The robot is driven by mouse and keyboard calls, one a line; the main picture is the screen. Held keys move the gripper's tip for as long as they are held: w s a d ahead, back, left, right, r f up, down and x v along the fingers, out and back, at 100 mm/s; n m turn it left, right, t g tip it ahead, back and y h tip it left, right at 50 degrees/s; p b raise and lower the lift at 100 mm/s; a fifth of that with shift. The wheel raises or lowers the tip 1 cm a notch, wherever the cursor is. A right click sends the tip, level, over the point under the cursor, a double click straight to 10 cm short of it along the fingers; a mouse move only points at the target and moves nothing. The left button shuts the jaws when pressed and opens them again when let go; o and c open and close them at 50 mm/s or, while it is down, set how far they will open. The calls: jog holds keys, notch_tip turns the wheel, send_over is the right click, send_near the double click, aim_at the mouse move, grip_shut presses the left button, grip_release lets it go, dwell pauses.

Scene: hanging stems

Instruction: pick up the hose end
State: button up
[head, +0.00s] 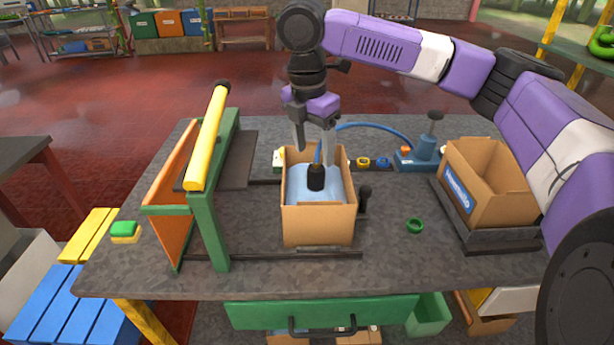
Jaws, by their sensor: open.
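The hose end (316,177) is a black cylinder with a short blue tip. It sits upright over the light blue filling of an open cardboard box (319,226) in the middle of the table. A blue hose (378,127) arcs from a blue pump-like device (424,147) at the right toward the box; where it meets the hose end is hidden by my gripper. My gripper (314,153) points down just above the hose end. Its two fingers are apart, one on each side of the blue tip, and nothing is held between them.
A green and orange frame with a yellow roller (207,138) stands left of the box. A second open cardboard box (489,188) sits on a grey platform at the right. A green ring (415,226) lies between the boxes. The front of the grey table (400,272) is clear.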

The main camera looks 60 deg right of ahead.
aim_at(316, 168)
notch_tip(316, 168, down, 2)
jog(key=shift+d+f, duration=0.1)
jog(key=shift+f, duration=0.1)
jog(key=shift+d+f, duration=0.2)
jog(key=shift+f, duration=0.7)
jog(key=shift+d+f, duration=0.15)
jog(key=shift+f, duration=0.7)
jog(key=shift+d+f, duration=0.2)
jog(key=shift+f, duration=0.7)
grip_shut()
